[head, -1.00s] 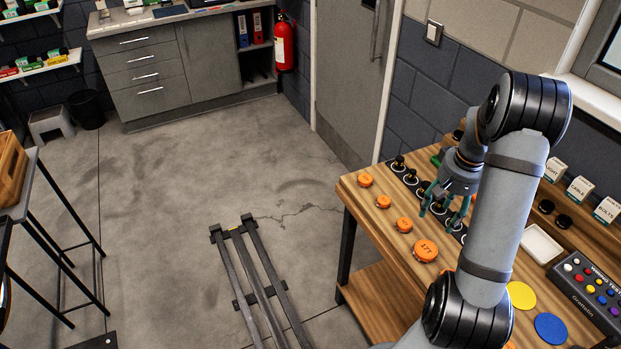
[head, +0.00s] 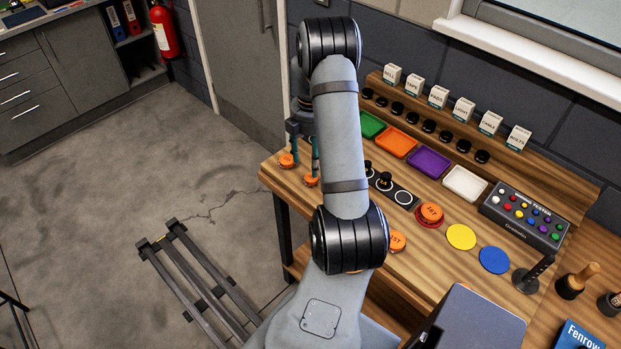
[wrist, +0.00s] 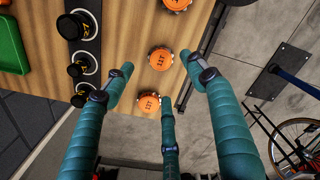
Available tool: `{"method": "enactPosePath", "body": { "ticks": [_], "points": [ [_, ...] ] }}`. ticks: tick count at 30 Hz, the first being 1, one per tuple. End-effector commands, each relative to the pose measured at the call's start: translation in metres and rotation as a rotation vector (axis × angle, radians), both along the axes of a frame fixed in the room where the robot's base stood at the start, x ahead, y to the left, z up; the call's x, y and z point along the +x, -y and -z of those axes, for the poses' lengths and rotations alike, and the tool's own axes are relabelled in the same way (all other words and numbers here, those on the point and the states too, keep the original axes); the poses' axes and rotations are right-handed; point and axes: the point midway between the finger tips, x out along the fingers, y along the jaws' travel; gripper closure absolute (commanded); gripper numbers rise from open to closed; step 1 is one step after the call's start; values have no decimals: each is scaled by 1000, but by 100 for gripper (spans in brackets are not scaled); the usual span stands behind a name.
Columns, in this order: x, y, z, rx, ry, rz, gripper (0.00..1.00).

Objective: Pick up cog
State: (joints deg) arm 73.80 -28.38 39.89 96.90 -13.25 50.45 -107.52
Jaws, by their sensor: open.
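Several orange cogs with dark number labels lie on the wooden bench. In the wrist view, one cog (wrist: 161,58) lies between the two upper fingertips of my gripper (wrist: 158,72). A second cog (wrist: 149,102) lies beside the lower middle finger, and a third (wrist: 176,4) is cut by the top edge. The labels are too small to read surely. My gripper is open and empty, its teal fingers spread. In the head view, my gripper (head: 302,150) is over the bench's left end by two cogs, partly hidden by my arm.
A black strip with round pegs (head: 385,182) lies beside the cogs. Green, orange, purple and white trays (head: 466,182) stand behind it. Yellow and blue discs (head: 494,260) and a button box (head: 527,217) are to the right. The bench edge is close to the cogs.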

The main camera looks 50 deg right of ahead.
Motion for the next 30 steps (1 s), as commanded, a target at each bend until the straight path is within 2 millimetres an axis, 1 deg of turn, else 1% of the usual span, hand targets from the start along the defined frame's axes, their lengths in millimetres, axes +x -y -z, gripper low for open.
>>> {"method": "enactPosePath", "body": {
  "ticks": [3, 8, 15, 18, 26, 30],
  "points": [
    [-1, 0, 11, 0, -1, 0, 43],
    [-1, -2, 23, 1, -2, 1, 43],
    [-3, -3, 56, 1, -2, 3, 43],
    [-2, -3, 64, -1, 1, 2, 43],
    [-2, -3, 67, -1, 2, 3, 44],
    [-2, -2, 67, -1, 2, 3, 52]
  ]
}}
